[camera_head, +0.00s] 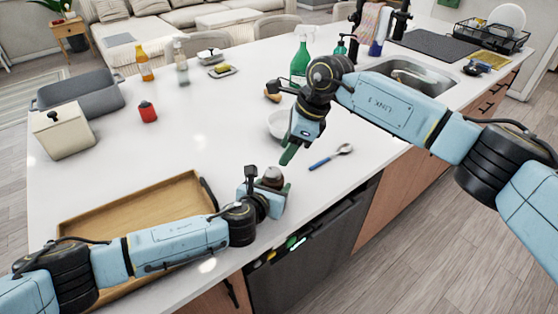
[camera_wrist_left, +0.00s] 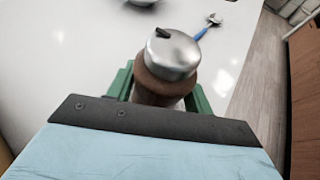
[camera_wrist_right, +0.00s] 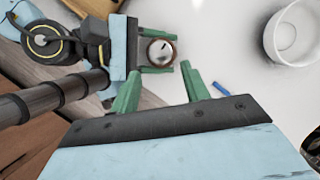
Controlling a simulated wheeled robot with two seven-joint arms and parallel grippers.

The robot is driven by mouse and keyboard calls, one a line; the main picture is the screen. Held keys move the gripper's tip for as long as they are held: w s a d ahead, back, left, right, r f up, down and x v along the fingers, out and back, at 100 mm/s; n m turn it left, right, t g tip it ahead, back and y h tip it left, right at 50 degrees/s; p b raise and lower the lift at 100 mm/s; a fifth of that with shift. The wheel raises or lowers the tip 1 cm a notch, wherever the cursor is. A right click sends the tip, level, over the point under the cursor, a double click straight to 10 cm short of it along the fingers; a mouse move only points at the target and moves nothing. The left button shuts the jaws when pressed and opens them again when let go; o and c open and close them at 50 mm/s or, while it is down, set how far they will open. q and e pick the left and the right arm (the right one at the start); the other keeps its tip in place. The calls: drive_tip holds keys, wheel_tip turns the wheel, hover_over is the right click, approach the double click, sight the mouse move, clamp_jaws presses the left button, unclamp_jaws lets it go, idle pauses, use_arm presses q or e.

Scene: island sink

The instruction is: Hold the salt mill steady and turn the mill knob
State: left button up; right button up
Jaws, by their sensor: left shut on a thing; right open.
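The salt mill (camera_head: 271,177) stands upright near the front edge of the white counter. It has a brown body and a silver top with a small dark knob (camera_wrist_left: 163,33). My left gripper (camera_head: 272,187) is shut around its body; the green fingers flank it in the left wrist view (camera_wrist_left: 160,92). The mill's lower part is hidden. My right gripper (camera_head: 288,156) is open and empty, above and to the right of the mill in the head view. In the right wrist view (camera_wrist_right: 160,88) its fingers are apart, with the mill (camera_wrist_right: 160,52) beyond them, seen from above.
A white bowl (camera_head: 281,125) and a blue-handled spoon (camera_head: 331,157) lie on the counter near my right gripper. A wooden tray (camera_head: 150,196) lies behind my left arm. A green spray bottle (camera_head: 300,62) stands farther back. The counter's middle is clear.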

drive_tip(key=v, duration=0.5)
drive_tip(key=shift+a, duration=0.1)
drive_tip(key=shift+f, duration=0.1)
use_arm(q)
drive_tip(key=o, duration=1.2)
